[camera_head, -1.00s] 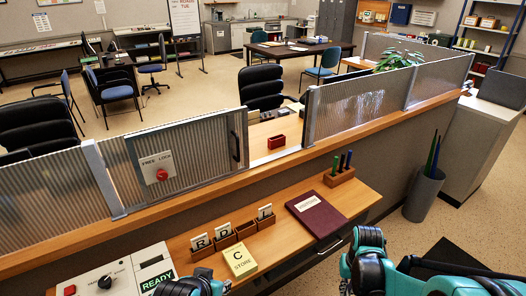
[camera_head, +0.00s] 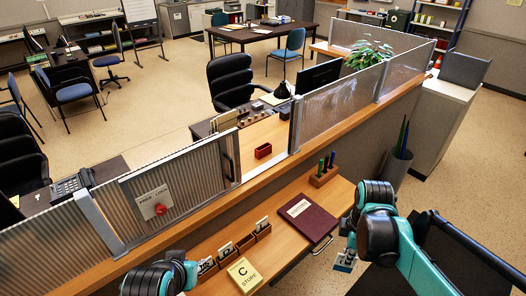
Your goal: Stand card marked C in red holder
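A yellow card or pad marked "C STORE" (camera_head: 244,275) lies on the wooden counter at the bottom, in front of a row of wooden card holders (camera_head: 239,248). A small red holder (camera_head: 263,151) stands on the desk behind the partition, by the opening between the panels; it looks empty. My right gripper (camera_head: 344,262) is over the counter's front edge, right of the card and apart from it; its fingers are too small to read.
A maroon book (camera_head: 306,219) and a pen block (camera_head: 324,176) are on the counter. A ribbed panel with a red knob (camera_head: 160,209) and a glass panel (camera_head: 338,106) flank the opening. A grey bin (camera_head: 397,164) with rolled items stands to the right.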

